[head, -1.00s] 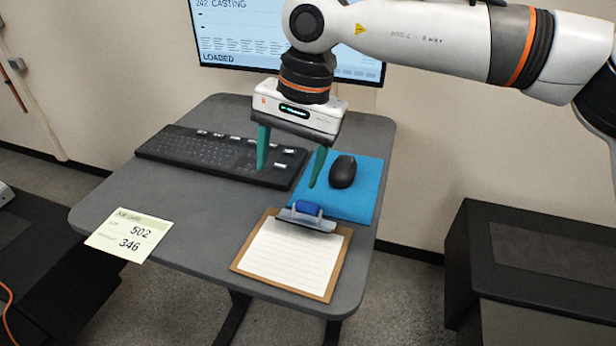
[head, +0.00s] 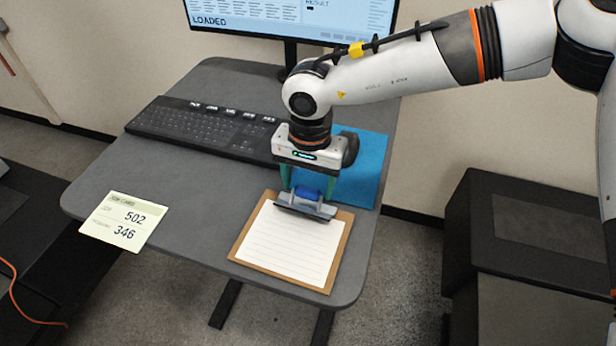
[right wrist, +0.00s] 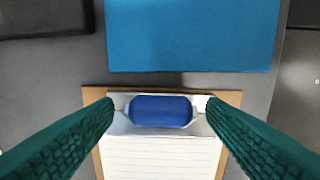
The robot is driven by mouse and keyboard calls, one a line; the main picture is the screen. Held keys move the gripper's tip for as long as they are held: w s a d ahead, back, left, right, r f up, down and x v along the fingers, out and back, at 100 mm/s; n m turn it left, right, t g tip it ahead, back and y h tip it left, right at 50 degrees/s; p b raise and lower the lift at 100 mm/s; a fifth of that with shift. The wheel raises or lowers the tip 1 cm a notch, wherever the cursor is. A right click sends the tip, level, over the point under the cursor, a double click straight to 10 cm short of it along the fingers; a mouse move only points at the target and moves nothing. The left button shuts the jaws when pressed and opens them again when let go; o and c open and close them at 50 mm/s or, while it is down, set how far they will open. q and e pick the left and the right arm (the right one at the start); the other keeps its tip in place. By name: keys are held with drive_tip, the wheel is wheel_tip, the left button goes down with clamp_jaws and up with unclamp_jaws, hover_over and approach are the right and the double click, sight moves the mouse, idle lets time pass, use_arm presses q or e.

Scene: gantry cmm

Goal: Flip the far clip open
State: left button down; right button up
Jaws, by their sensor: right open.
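The clipboard (head: 243,252) lies on the grey desk with a lined white sheet on it. Its clip (head: 306,207) is a silver plate with a blue grip (head: 308,193) at the board's far edge. The blue grip also shows in the right wrist view (right wrist: 160,111). My right gripper (head: 310,194) is over the clip, pointing down, with its green fingers open. In the right wrist view the fingers (right wrist: 160,118) stand to the left and right of the blue grip, with gaps on both sides. My left gripper is not in view.
A blue mat (head: 368,160) with a dark mouse (head: 350,148) lies just beyond the clipboard. A black keyboard (head: 200,128) is at the back left. A card (head: 124,221) with numbers lies at the left edge. A monitor (head: 290,18) stands behind.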

drive_tip(key=shift+s+f, duration=0.15)
drive_tip(key=shift+f, duration=0.3)
drive_tip(key=shift+c, duration=0.3)
drive_tip(key=c, duration=0.7)
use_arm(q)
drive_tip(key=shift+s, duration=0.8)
